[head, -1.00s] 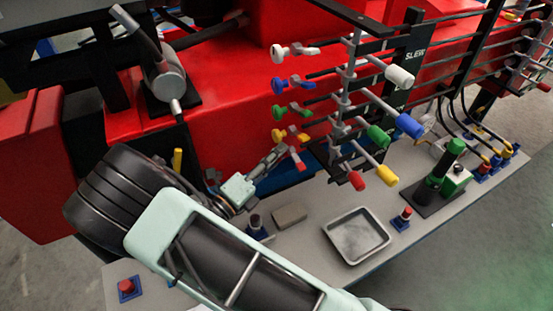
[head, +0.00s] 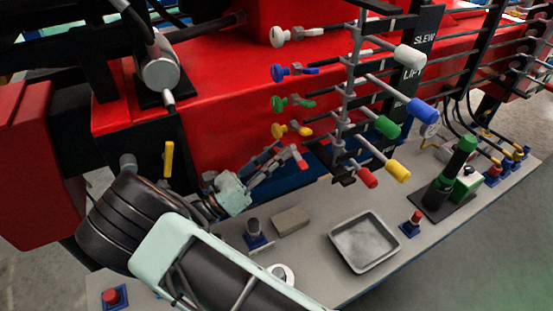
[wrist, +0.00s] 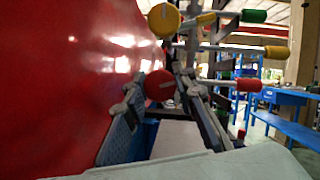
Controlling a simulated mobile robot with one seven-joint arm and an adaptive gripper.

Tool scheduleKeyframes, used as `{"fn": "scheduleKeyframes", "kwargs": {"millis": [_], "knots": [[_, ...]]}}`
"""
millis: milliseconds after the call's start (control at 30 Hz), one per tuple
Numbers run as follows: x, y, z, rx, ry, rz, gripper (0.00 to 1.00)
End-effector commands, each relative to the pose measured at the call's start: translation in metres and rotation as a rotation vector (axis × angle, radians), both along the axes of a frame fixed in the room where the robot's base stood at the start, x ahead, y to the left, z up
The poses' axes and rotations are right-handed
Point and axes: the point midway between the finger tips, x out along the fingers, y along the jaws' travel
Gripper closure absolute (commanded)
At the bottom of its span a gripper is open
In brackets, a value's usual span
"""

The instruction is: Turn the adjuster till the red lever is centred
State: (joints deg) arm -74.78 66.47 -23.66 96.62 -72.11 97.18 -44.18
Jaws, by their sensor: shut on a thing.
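The red adjuster (head: 302,164) is the lowest in a column of coloured adjusters on the red crane body. In the head view my gripper (head: 288,157) reaches it from the lower left and hides most of it. In the wrist view the round red knob of the adjuster (wrist: 160,85) sits between my two fingers, which are shut on it. The red lever (head: 368,178) sticks out to the right of the adjuster, lowest in the lever row, below the yellow lever (head: 397,170). The red lever also shows in the wrist view (wrist: 249,85). I cannot tell whether it is centred.
White, blue, green and yellow adjusters (head: 280,129) stand above, close to my gripper. The green (head: 387,126), blue (head: 421,110) and white levers (head: 410,56) rise above the red one. A metal tray (head: 337,245) and a grey block (head: 290,221) lie on the shelf below.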

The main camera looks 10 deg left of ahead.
Motion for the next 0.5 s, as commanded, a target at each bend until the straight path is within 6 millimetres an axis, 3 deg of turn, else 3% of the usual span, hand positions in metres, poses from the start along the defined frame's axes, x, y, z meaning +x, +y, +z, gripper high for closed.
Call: {"fn": "scheduleKeyframes", "kwargs": {"millis": [500], "knots": [[-0.0004, -0.0002, -0.0017, 0.124, -0.159, -0.002, 1.00]]}}
